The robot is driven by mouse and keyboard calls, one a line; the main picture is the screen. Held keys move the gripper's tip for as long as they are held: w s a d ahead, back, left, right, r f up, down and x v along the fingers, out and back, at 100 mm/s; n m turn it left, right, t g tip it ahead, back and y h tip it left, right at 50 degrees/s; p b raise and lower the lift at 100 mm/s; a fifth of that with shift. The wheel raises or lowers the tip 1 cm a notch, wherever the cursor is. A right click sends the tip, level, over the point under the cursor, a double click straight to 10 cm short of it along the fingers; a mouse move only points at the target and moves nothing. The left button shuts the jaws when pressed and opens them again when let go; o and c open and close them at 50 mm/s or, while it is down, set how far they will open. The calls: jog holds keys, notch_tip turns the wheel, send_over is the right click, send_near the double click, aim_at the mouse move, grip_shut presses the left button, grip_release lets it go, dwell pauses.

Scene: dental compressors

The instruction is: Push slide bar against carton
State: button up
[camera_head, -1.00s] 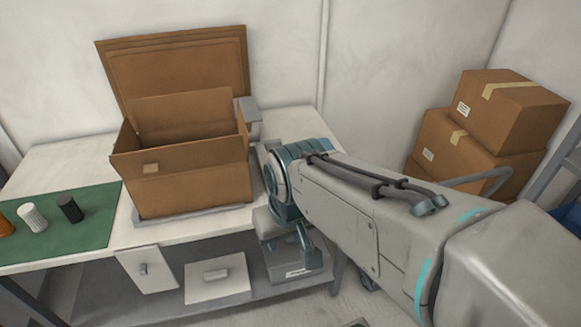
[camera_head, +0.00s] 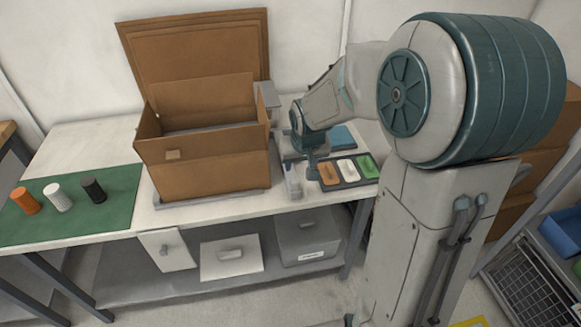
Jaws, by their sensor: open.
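The open brown carton (camera_head: 205,166) stands upright on a grey base plate (camera_head: 215,204) on the white table, its large rear flap raised. A narrow grey bar (camera_head: 275,166) runs along the carton's right side; it looks like the slide bar, and I cannot tell whether it touches the carton. A grey block (camera_head: 267,96) stands at the carton's back right corner. My gripper (camera_head: 312,172) points down to the right of the carton and the bar, apart from the carton. It is open, small and partly hidden, with nothing visibly held.
A dark tray (camera_head: 376,182) with orange, white and green pieces lies right of my gripper, with a blue item (camera_head: 341,136) behind. A green mat (camera_head: 115,215) at left bears orange, white and black cylinders. A small pale upright piece (camera_head: 292,181) stands near the table's front edge.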

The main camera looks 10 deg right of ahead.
aim_at(295, 180)
jog(key=x, duration=0.4)
jog(key=b+x, duration=0.1)
jog(key=x, duration=0.9)
jog(key=shift+w, duration=0.3)
